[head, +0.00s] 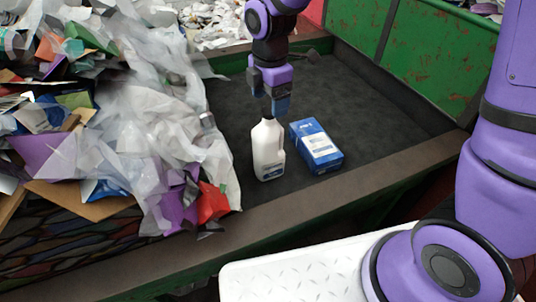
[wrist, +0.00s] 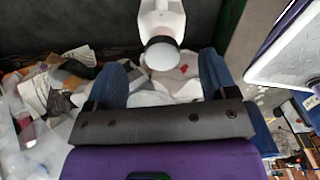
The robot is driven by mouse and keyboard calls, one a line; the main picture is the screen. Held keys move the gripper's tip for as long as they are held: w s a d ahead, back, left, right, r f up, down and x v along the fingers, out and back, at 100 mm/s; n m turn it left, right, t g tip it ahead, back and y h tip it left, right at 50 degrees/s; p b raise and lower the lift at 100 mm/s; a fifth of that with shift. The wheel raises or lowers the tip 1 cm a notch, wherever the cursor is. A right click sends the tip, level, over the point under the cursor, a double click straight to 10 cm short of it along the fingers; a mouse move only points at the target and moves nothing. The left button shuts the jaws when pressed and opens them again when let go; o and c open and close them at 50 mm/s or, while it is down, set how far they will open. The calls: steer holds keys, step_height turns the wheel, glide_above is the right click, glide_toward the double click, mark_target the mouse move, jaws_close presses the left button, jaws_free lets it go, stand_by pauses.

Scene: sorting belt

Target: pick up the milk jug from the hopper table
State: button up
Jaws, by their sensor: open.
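The milk jug (head: 268,152) is white with a blue label and stands upright on the dark hopper table (head: 330,85), just right of the scrap pile. My gripper (head: 279,103) is above the jug, pointing down, with its blue fingertips close to the jug's top. In the wrist view the jug (wrist: 162,18) shows at top centre with its dark-rimmed cap toward me. The cap lies in line with the gap between the spread blue fingers of my gripper (wrist: 163,76). The gripper is open and holds nothing. I cannot tell whether a finger touches the jug.
A blue and white box (head: 318,148) lies close to the jug's right. A heap of plastic film, card and paper (head: 150,120) fills the left side. A brown ledge (head: 290,212) runs along the front, and a green rusty wall (head: 440,50) stands behind. The table's back right is bare.

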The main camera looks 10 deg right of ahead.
mark_target(269, 110)
steer(key=shift+s+a+f, duration=0.1)
steer(key=shift+f, duration=1.45)
steer(key=shift+s+a+f, duration=0.1)
steer(key=shift+f, duration=1.4)
steer(key=c, duration=1.2)
